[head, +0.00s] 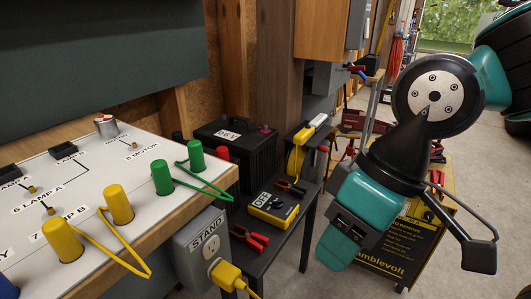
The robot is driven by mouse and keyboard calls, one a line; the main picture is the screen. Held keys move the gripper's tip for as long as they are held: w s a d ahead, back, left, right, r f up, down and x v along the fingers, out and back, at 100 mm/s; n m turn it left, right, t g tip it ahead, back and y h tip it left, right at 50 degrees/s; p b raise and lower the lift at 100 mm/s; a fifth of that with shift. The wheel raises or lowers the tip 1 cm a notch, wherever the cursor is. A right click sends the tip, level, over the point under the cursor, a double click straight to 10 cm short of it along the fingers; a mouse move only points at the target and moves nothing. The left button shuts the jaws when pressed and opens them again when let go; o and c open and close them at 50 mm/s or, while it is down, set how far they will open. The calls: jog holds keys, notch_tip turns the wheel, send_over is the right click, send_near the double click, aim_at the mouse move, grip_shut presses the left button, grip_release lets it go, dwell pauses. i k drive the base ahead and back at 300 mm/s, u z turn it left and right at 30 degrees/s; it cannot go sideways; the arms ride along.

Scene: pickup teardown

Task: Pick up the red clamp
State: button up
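The red clamp (250,238) lies on the small black table, near its front left edge. It has red handles and a dark end. My gripper (415,243) hangs at the right side of the head view, well to the right of the clamp and apart from it. Its black right finger is spread outward, with a wide gap to the teal and black part on its left. The gripper looks open, and I see nothing held in it. Part of the left side is hard to make out.
A panel bench (120,176) with green and yellow plugs stands at left.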

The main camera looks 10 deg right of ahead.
aim_at(434, 178)
jog(key=z, duration=1.25)
